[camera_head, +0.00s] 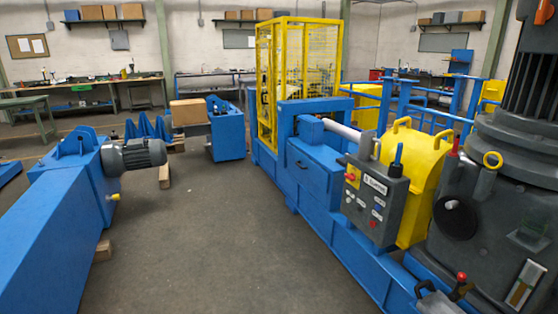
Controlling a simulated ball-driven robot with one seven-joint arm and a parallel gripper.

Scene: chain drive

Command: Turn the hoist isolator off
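A dark grey control box (369,207) stands at the front of the blue machine, right of centre. A red rotary knob on a yellow plate (352,175) sits on its left upper face; this looks like an isolator switch, but its position is too small to tell. A white label (375,185) beside it is too blurred to read for sure. Several small buttons and plates show below, with a red one near the bottom. A lever with a blue grip (397,160) rises from the box top. My gripper is not in view.
A large grey motor unit (487,210) stands close on the right. A yellow guard (424,175) is behind the box. A blue beam (55,230) with a grey motor (135,156) lies at left. The grey floor (220,230) between is clear. A yellow cage (297,80) stands behind.

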